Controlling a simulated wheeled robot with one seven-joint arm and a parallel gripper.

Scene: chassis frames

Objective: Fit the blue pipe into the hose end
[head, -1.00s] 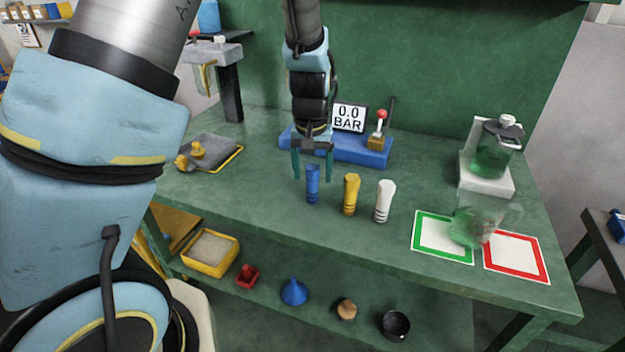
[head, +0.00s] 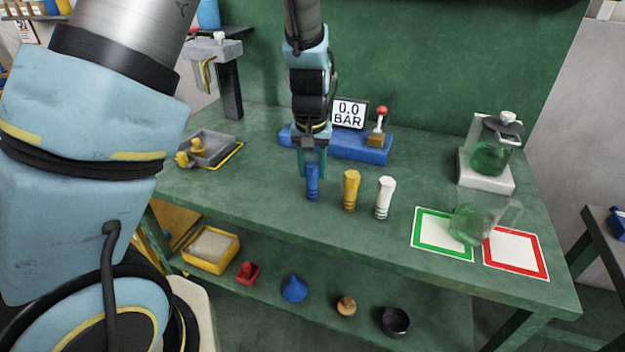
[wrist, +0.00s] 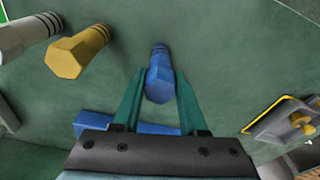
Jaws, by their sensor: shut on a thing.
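The blue pipe (head: 312,184) stands upright on the green workbench, left of a yellow pipe (head: 350,191) and a white pipe (head: 384,198). My gripper (head: 313,170) points down over the blue pipe and is shut on its upper part. In the wrist view my teal fingers (wrist: 160,88) are on both sides of the blue pipe (wrist: 159,75). The pipe appears to rest on the bench. I cannot make out the hose end for certain in these views.
A blue base (head: 350,149) with a "0.0 BAR" display (head: 348,114) and a red-knobbed lever (head: 381,122) stands just behind my gripper. A grey tray with yellow fittings (head: 205,148) is at left. Green-framed (head: 441,236) and red-framed mats lie at right, with a clear jug (head: 485,220).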

